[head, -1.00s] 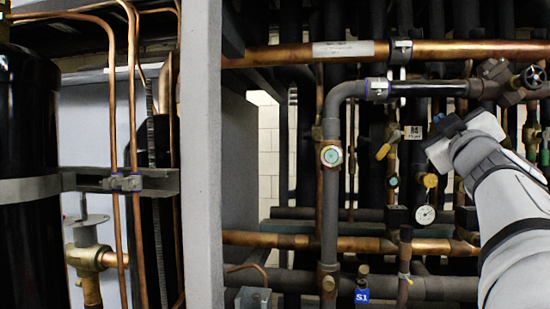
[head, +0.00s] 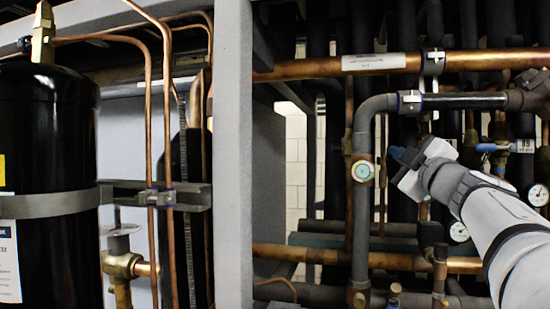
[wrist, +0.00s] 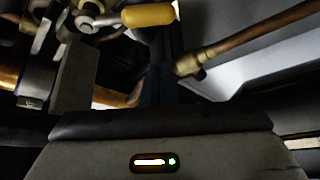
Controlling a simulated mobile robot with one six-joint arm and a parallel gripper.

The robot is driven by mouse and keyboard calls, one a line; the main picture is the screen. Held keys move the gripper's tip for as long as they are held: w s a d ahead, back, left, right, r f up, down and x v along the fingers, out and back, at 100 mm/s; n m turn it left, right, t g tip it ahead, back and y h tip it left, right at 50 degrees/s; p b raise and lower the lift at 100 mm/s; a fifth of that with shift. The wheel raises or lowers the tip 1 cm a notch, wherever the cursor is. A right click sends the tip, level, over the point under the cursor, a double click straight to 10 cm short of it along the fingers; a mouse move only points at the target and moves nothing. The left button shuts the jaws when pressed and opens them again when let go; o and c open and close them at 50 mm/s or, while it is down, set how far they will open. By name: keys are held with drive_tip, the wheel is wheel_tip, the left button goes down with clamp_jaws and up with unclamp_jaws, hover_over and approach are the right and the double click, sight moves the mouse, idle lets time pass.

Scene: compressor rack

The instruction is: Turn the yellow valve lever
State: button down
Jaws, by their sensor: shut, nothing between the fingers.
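The yellow valve lever (wrist: 147,15) shows at the top of the wrist view, lying roughly level, with its metal valve fitting to its left. In the head view I cannot see the lever; my gripper and arm cover that part of the pipes. My gripper (head: 397,156) is in front of the pipes, just right of the grey vertical pipe, with its fingers pointing left. It is shut and holds nothing. In the wrist view the lever is beyond the gripper body; I cannot tell whether the fingers touch it.
A grey vertical pipe (head: 361,225) with a round green sight glass (head: 362,171) stands left of my gripper. A blue-handled valve (head: 487,147) and a gauge (head: 538,195) are to the right. A grey post (head: 232,150) and a black tank (head: 45,160) stand left.

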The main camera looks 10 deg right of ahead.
drive_tip(key=shift+d+f, duration=0.6)
drive_tip(key=shift+d, duration=0.2)
drive_tip(key=shift+d+f, duration=0.55)
drive_tip(key=shift+d, duration=0.25)
drive_tip(key=shift+a, duration=0.2)
